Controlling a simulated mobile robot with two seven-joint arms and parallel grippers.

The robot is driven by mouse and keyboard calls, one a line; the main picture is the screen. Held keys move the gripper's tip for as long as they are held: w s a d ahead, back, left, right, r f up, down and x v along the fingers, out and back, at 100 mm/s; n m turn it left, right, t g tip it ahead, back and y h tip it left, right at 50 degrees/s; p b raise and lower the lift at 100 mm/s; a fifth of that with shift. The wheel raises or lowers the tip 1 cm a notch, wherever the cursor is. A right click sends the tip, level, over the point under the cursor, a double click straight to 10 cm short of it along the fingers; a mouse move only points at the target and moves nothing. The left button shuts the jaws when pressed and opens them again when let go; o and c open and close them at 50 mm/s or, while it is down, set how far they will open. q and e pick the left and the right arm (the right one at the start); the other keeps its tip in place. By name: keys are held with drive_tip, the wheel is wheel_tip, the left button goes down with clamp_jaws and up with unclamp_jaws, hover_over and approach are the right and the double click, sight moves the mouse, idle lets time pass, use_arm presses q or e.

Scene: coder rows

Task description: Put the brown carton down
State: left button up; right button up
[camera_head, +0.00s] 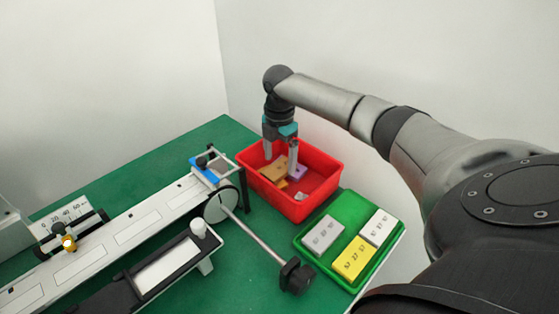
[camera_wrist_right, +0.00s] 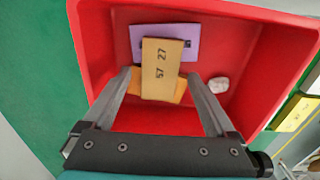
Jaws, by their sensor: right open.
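The brown carton (camera_wrist_right: 161,68), marked with dark digits, lies in the red bin on top of a purple carton (camera_wrist_right: 185,38) and an orange one (camera_wrist_right: 176,93). In the head view the brown carton (camera_head: 272,171) shows near the bin's left side, partly behind my fingers. My right gripper (camera_head: 280,157) reaches down into the red bin (camera_head: 308,209). In the wrist view its open fingers (camera_wrist_right: 163,80) stand apart on either side of the brown carton, with gaps visible. My left gripper is not in view.
A small white lump (camera_wrist_right: 219,84) lies on the bin floor. A green tray (camera_head: 325,257) with grey, yellow and white cartons stands in front of the bin. A long apparatus with a wheel (camera_head: 221,206) and crank rod stands close at left.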

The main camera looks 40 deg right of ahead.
sight(279, 168)
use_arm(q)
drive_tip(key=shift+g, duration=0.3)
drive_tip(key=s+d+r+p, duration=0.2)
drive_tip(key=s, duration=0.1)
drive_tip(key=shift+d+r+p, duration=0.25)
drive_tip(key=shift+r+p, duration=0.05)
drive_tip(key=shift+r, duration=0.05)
use_arm(e)
wheel_tip(279, 168, up, 11)
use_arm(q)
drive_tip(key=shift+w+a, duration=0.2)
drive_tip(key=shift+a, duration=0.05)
